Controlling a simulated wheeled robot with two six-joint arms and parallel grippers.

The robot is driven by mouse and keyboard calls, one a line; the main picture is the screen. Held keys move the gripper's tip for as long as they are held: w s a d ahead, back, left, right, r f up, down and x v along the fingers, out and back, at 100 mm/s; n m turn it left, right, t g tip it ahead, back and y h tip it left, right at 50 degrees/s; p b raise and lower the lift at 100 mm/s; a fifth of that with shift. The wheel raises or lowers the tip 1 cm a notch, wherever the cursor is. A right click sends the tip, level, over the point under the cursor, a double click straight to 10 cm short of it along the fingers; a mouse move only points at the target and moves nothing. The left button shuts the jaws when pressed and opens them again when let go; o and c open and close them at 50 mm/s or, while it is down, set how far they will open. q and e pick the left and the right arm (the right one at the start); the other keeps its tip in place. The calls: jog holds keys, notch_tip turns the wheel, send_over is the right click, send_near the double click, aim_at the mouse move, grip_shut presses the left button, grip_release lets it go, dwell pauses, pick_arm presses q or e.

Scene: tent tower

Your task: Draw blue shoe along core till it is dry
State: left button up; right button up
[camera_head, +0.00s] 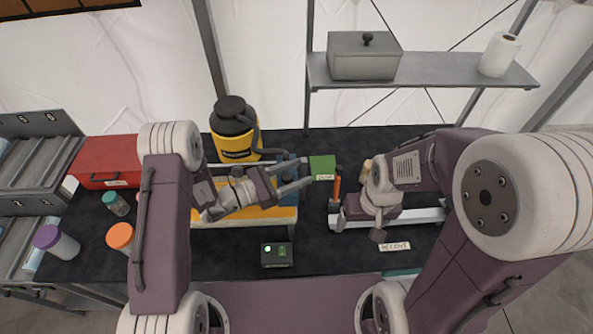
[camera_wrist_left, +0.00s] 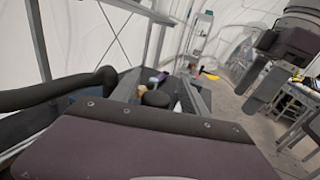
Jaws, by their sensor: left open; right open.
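My left gripper (camera_head: 303,174) is open, its fingers pointing right above the bench. A blue piece, likely the blue shoe (camera_head: 291,163), shows behind these fingers and is partly hidden. I cannot tell whether they touch it. A long yellow-sided rig (camera_head: 240,218) lies under my left gripper. The core cannot be made out clearly. A green block (camera_head: 322,166) with a small label is just right of the left fingertips. My right gripper (camera_head: 376,222) is open and low over a pale rail (camera_head: 425,216).
A yellow canister with a black lid (camera_head: 232,138) and hose stands behind the rig. A red box (camera_head: 98,163) and lidded jars (camera_head: 60,243) are at left. A small black box with a green light (camera_head: 277,254) sits in front. A shelf (camera_head: 430,75) stands behind.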

pick_arm(q)
jog(key=shift+w+f, duration=0.1)
jog(key=shift+w, duration=0.05)
grip_shut()
jog(key=shift+a, duration=0.1)
dwell(1.1)
